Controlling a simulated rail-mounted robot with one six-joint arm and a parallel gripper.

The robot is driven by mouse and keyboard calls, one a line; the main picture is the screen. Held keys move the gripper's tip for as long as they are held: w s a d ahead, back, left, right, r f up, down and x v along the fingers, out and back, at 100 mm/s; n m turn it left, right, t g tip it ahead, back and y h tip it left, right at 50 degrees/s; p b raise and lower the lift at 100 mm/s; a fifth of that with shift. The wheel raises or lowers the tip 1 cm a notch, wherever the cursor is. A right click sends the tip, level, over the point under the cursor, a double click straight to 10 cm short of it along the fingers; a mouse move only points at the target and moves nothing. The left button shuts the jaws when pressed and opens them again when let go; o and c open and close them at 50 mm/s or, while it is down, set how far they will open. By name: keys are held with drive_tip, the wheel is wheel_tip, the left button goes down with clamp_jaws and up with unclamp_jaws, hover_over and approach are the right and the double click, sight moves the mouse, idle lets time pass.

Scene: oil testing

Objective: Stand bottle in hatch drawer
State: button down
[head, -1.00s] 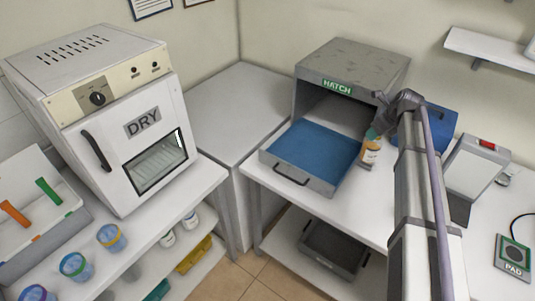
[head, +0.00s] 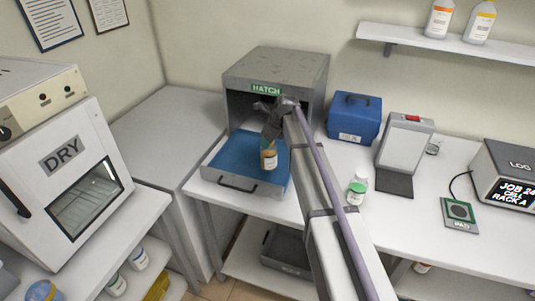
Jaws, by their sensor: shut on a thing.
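The hatch is a grey box (head: 290,65) with a green HATCH label on the bench. Its drawer, with a blue lining (head: 229,158), is pulled out toward me. My gripper (head: 270,141) is shut on a small amber bottle (head: 268,161) with a pale label. The bottle looks upright at the right part of the drawer. I cannot tell whether its base touches the lining. My arm covers part of the hatch's right side, and the bottle's top is hidden by my gripper.
A green-capped bottle (head: 357,188) stands on the bench right of my arm. Behind it are a blue case (head: 354,117) and a grey-white device (head: 403,143). A pad (head: 460,212) and a LOG box (head: 505,172) are farther right. The DRY oven (head: 65,165) is at left.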

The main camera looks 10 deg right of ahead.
wheel_tip(320, 180, down, 4)
drive_tip(key=b, duration=0.3)
drive_tip(key=shift+r, duration=0.35)
drive_tip(key=shift+f, duration=0.2)
drive_tip(key=c, duration=0.5)
unclamp_jaws()
drive_tip(key=shift+c, duration=0.2)
drive_tip(key=shift+r+p, duration=0.55)
drive_tip(key=shift+r, duration=0.05)
drive_tip(key=p+v, duration=1.1)
drive_tip(key=v, duration=0.1)
drive_tip(key=s+a+f+n+g+h, duration=0.1)
drive_tip(key=s+n, duration=1.2)
drive_tip(key=s, duration=0.2)
drive_tip(key=s+a+f+n+g+h, duration=0.1)
drive_tip(key=s+a+n+g+h, duration=0.1)
drive_tip(key=s+n, duration=1.1)
drive_tip(key=s, duration=0.3)
drive_tip(key=shift+s+a+b, duration=0.25)
drive_tip(key=shift+a+b, duration=0.05)
drive_tip(key=shift+b, duration=0.05)
